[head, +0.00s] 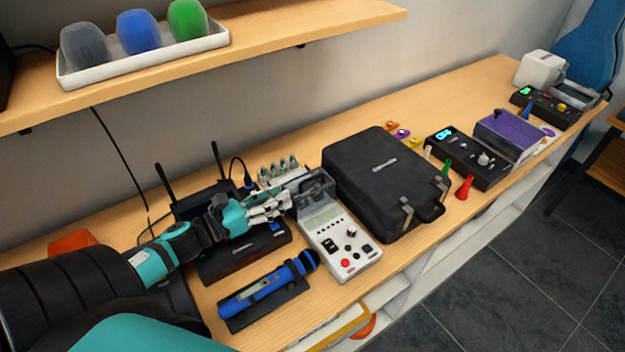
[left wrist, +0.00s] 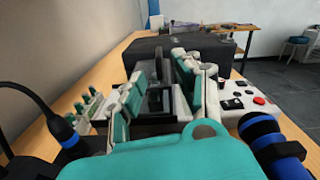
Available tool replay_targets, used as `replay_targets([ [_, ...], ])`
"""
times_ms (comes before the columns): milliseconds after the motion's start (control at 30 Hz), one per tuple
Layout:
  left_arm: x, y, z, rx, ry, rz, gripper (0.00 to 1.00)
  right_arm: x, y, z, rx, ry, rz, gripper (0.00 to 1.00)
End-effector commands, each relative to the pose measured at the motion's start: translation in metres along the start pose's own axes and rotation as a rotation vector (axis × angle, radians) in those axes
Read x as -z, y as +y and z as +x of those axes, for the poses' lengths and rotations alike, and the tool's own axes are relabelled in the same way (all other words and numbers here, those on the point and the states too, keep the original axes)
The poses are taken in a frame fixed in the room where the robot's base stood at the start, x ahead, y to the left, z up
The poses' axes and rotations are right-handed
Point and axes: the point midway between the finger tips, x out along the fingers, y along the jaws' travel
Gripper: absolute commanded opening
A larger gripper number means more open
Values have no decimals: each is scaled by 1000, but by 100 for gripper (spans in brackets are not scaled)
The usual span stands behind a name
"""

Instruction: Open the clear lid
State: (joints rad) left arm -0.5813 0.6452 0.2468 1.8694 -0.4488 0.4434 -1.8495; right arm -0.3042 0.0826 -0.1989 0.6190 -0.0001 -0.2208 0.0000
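A white instrument (head: 342,241) with a small screen, knobs and a red button stands on the wooden bench. A clear, greyish lid (head: 314,187) is at its back end. My left gripper (head: 284,204) is just left of the lid, with its white and teal fingers pointing at it. In the left wrist view the fingers (left wrist: 163,85) are spread apart, with the dark frame of the lid end between or just beyond them. I cannot tell whether they touch it. The instrument's button panel (left wrist: 241,97) shows right of the fingers. My right gripper is not in view.
A black case (head: 380,180) stands close to the instrument's right. A blue microphone-like tool (head: 265,287) lies in front on a dark holder. A black router (head: 205,200) and small vials (head: 278,168) stand behind. A shelf (head: 290,38) hangs above.

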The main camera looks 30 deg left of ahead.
Motion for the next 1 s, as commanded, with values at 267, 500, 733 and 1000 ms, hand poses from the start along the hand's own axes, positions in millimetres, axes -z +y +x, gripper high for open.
replay_targets([
  [267, 0, 1, 62, 1, -3, 3, 33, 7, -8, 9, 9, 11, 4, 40],
  [500, 0, 0, 94, -1, -1, 0, 33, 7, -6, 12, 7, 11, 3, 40],
  [733, 1, 0, 102, -1, 2, 0, 33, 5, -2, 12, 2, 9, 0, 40],
  [1000, 1, 0, 101, -1, 2, 0, 23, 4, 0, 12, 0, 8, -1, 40],
])
